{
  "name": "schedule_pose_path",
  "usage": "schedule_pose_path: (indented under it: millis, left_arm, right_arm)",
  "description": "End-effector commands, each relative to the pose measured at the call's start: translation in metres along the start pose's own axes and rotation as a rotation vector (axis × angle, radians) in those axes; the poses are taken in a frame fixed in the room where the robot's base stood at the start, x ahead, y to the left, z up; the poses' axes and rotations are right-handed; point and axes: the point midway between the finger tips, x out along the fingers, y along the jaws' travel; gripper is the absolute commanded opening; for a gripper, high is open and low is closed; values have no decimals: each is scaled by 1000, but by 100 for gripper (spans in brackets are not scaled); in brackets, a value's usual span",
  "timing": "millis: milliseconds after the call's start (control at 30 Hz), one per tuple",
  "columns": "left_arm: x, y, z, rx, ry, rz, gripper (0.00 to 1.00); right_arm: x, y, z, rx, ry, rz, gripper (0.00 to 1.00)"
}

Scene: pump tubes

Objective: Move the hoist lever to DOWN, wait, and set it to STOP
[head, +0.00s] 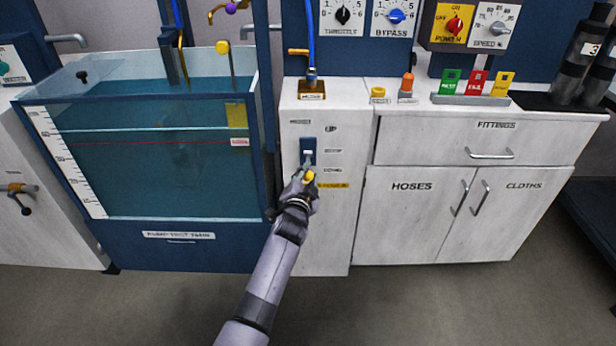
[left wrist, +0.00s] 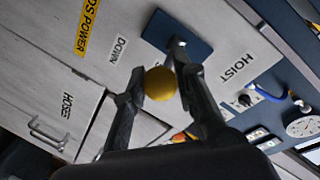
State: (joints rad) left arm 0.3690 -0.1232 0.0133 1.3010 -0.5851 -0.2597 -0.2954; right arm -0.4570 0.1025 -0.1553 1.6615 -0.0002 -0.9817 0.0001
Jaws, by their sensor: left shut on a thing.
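The hoist lever's yellow knob (head: 309,176) shows in front of the narrow white cabinet, below the lever's blue plate (head: 308,144). My left gripper (head: 303,177) is at the knob. In the left wrist view the yellow knob (left wrist: 160,85) sits between the fingertips of my left gripper (left wrist: 161,83), which is shut on it. The blue plate (left wrist: 178,36) and the DOWN label (left wrist: 119,49) show behind. In the head view the UP label (head: 331,128) is higher, and the knob hangs at about the DOWN label's (head: 334,169) height. The exact lever setting is unclear. My right gripper is not in view.
A glass water tank (head: 165,150) stands close on the left. A white cupboard (head: 405,240) with metal handles stands on the right. A blue hose (head: 311,45) runs down to the cabinet top. The floor in front is clear.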

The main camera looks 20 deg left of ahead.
Motion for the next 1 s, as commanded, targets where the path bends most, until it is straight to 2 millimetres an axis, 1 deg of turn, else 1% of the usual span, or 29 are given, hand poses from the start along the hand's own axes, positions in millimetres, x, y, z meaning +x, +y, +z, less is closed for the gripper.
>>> schedule_pose_path:
  millis: [33, 100, 133, 433, 767, 867, 1000]
  left_arm:
    - [1, -6, -8, 0, 17, -11, 0]
    - [1, -6, -8, 0, 17, -11, 0]
    - [1, -6, -8, 0, 17, -11, 26]
    - [1, -4, -3, 0, 8, -6, 46]
    - [-1, -2, -1, 0, 3, -4, 47]
    - [-6, -2, -1, 0, 3, -4, 47]
    - [-25, -2, 0, 1, 3, -4, 47]
  right_arm:
    - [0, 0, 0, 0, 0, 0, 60]
    - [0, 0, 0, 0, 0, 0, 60]
    - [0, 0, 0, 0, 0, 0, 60]
    - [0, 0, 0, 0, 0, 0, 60]
    - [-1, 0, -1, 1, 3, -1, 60]
    - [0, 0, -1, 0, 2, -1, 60]
    - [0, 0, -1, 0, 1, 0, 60]
